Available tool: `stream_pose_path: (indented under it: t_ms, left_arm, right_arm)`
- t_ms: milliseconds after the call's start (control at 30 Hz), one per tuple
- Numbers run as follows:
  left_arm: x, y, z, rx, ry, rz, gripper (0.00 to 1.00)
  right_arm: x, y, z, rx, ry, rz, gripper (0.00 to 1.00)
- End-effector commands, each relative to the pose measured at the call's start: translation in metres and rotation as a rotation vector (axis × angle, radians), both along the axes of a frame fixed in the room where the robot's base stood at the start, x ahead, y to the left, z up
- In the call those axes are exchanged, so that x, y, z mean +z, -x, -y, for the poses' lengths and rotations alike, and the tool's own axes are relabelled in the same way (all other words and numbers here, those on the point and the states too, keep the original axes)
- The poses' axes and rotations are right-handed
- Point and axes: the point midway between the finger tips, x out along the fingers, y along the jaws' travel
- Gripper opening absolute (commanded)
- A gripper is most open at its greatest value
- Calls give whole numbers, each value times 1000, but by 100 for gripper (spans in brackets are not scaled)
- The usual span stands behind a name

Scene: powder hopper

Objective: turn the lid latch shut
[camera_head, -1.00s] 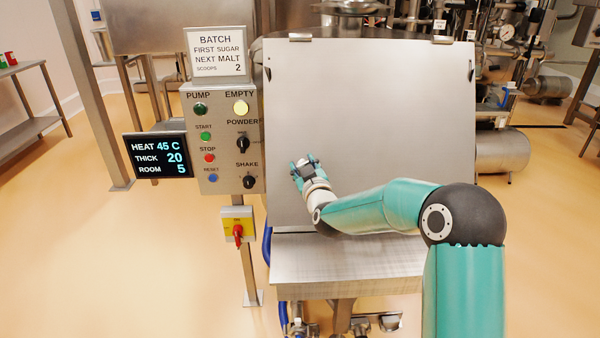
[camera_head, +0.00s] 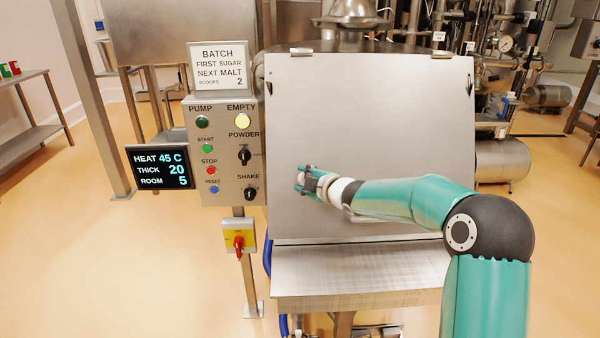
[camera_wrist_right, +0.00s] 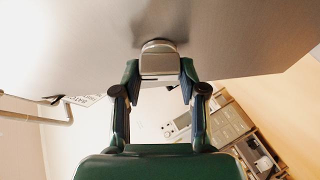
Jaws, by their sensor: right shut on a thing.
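The hopper lid (camera_head: 370,110) is a large flat steel panel standing steeply tilted in the middle of the head view. My right gripper (camera_head: 303,180) is at the lower left of the lid, its fingers pointing left in the picture. In the right wrist view, my right gripper (camera_wrist_right: 160,78) is shut on the latch (camera_wrist_right: 160,63), a small metal block on a round base against the panel. In the head view the fingers largely hide the latch. My left gripper is in neither view.
Left of the lid stands a control panel (camera_head: 222,150) with buttons and knobs, a dark display (camera_head: 160,167) and a red-and-yellow switch (camera_head: 239,241). A steel shelf (camera_head: 350,275) juts out below the lid. Pipes and tanks (camera_head: 500,155) stand behind at the right.

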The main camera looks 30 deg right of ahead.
Motion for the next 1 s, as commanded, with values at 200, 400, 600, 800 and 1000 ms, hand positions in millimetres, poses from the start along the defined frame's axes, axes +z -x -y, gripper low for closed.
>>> stream_pose_path:
  t_ms: [200,400,600,800,1000]
  left_arm:
    - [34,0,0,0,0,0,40]
    - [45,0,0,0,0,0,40]
    - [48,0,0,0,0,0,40]
    - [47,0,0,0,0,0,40]
    - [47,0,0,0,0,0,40]
  right_arm:
    - [8,-1,-2,68,103,-56,7]
    - [4,-2,-3,101,155,-87,7]
    - [2,-2,-3,113,173,-95,7]
    - [2,-2,-4,114,174,-96,7]
    - [2,-2,-4,114,174,-96,53]
